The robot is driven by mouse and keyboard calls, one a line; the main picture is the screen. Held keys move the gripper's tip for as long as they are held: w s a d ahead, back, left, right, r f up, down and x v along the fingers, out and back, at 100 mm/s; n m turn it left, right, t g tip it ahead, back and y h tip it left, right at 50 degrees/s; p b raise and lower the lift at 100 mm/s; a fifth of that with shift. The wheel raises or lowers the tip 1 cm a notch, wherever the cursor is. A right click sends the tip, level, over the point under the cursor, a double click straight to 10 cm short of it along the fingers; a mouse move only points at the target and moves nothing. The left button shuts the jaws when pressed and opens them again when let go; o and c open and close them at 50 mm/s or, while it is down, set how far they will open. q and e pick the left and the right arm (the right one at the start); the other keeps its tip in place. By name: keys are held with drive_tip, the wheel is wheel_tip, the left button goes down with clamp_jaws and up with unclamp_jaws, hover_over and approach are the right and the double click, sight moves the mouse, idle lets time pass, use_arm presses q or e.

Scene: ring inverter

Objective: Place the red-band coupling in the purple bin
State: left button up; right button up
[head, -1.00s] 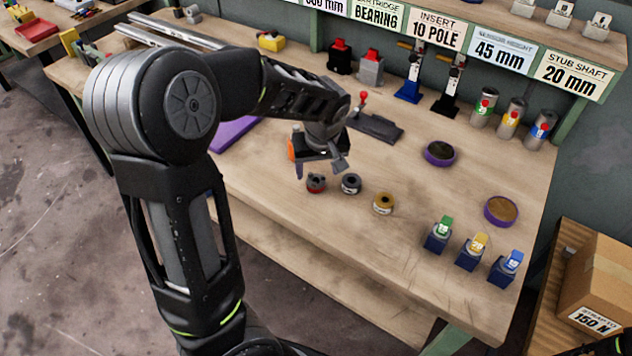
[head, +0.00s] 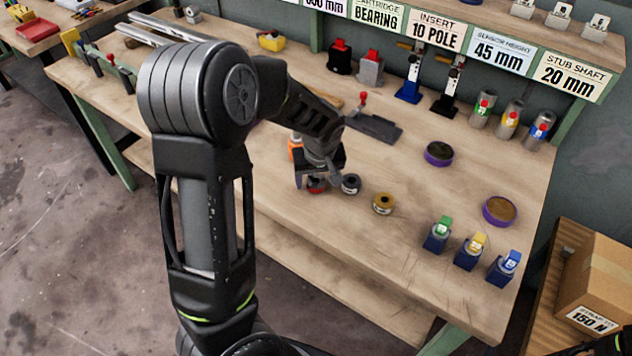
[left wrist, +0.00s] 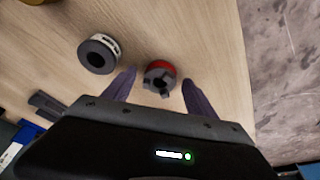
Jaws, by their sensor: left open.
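The red-band coupling (head: 317,187) stands on the wooden bench near its front edge. My left gripper (head: 314,182) is over it, pointing down, and partly covers it in the head view. In the left wrist view, the red-band coupling (left wrist: 160,72) shows between the two spread fingers of my open left gripper (left wrist: 159,82). I see a gap on each side, and the jaws do not grip it. My right gripper is not in view.
A grey-and-white coupling (head: 350,184) stands close beside the red-band one, and a yellow-brown one (head: 384,203) farther right. Two round purple-rimmed dishes (head: 438,154) (head: 499,211) lie farther right. A dark fixture with a red knob (head: 373,127) stands behind. Bare bench lies between.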

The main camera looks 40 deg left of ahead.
use_arm(q)
drive_tip(key=shift+c, duration=0.5)
clamp_jaws()
idle(0.4)
